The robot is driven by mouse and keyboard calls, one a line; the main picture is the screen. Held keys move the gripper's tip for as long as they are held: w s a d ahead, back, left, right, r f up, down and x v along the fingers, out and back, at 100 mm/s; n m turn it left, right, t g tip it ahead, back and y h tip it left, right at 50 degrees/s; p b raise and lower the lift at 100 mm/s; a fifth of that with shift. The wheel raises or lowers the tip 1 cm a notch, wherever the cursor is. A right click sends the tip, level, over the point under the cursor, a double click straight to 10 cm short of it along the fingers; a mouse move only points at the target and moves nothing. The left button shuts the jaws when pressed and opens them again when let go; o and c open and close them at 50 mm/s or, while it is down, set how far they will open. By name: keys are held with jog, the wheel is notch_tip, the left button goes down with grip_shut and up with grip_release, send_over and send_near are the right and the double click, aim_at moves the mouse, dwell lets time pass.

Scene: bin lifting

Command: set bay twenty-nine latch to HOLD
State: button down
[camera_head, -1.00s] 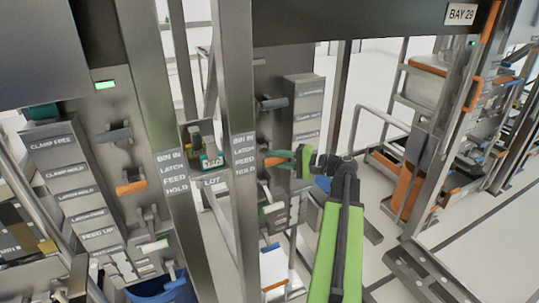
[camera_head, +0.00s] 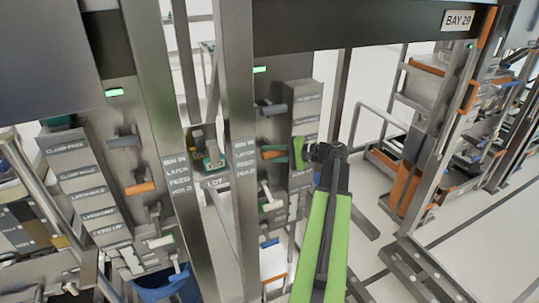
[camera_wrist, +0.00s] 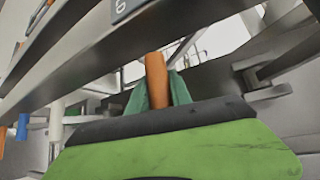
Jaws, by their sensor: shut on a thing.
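The bay 29 sign (camera_head: 458,20) hangs on the dark beam above the right-hand panel. On that panel an orange latch handle (camera_head: 270,155) points right, roughly level. My gripper (camera_head: 292,152), with green fingers, is at its tip. In the wrist view the orange handle (camera_wrist: 155,75) stands between the two green fingers of my gripper (camera_wrist: 157,95), which are shut on it. The fingers hide part of the handle. A post (camera_head: 240,120) carries the labels BIN IN, LATCH, FEED, HOLD. The stepped label plates (camera_head: 306,105) beside the handle are too small to read.
A grey lever (camera_head: 270,109) is above the orange handle and a white-tipped one (camera_head: 272,205) below. The left panel has a similar orange handle (camera_head: 139,188). Green lights show on the left panel (camera_head: 115,92) and right panel (camera_head: 260,69).

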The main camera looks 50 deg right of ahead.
jog(key=shift+d, duration=0.25)
jog(key=c, duration=1.6)
grip_release()
jog(key=shift+s, duration=0.1)
jog(key=o, duration=0.4)
jog(key=shift+s+d, duration=0.1)
jog(key=shift+d, duration=0.1)
jog(key=shift+o, duration=0.2)
jog(key=shift+a, duration=0.15)
jog(key=shift+s+r, duration=0.1)
jog(key=p+v, duration=0.4)
jog(key=v, duration=1.3)
